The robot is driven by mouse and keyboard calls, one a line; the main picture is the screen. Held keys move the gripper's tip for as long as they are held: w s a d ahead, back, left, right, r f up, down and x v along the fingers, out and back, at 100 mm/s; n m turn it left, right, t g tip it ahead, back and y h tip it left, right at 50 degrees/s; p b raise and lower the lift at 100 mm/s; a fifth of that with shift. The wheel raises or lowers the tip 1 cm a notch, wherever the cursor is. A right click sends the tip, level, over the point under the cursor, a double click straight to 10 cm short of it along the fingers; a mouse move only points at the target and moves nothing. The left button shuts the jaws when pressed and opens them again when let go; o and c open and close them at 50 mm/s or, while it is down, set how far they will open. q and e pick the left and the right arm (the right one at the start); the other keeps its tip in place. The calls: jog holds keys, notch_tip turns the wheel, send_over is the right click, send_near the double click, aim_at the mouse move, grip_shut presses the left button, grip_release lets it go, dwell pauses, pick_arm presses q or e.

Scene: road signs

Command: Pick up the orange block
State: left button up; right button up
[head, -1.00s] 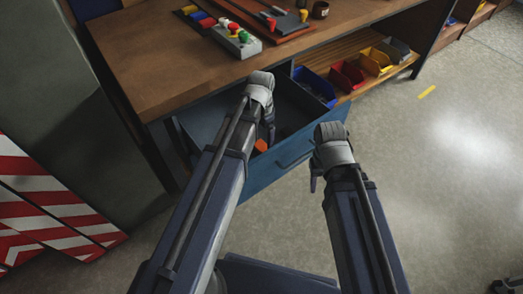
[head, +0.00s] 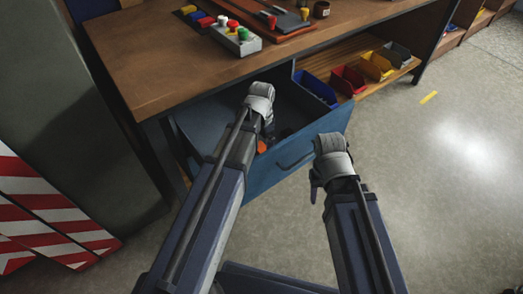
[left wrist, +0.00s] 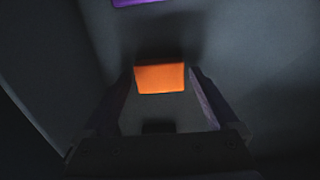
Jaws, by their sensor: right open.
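The orange block (left wrist: 159,78) lies between the fingertips of my left gripper (left wrist: 160,88) in the left wrist view. Both fingers are very close to its sides; I cannot tell whether they touch it. In the head view, a small part of the orange block (head: 261,147) shows inside the open blue drawer (head: 287,164), beside my left gripper (head: 268,130). That gripper reaches down into the drawer, and my arm hides most of it. My right gripper (head: 315,186) is open and empty, outside the drawer front on the right.
The wooden workbench (head: 150,70) stands above the drawer, with a button box (head: 236,38) on it. Blue (head: 316,88), red (head: 348,79) and yellow (head: 376,65) bins sit on the shelf to the right. Striped sign boards (head: 45,215) stand at left.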

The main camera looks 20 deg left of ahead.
aim_at(262, 148)
pick_arm(q)
jog(key=c, duration=1.3)
jog(key=shift+o, duration=0.2)
jog(key=shift+r, duration=0.1)
notch_tip(262, 148, up, 10)
jog(key=p, duration=1)
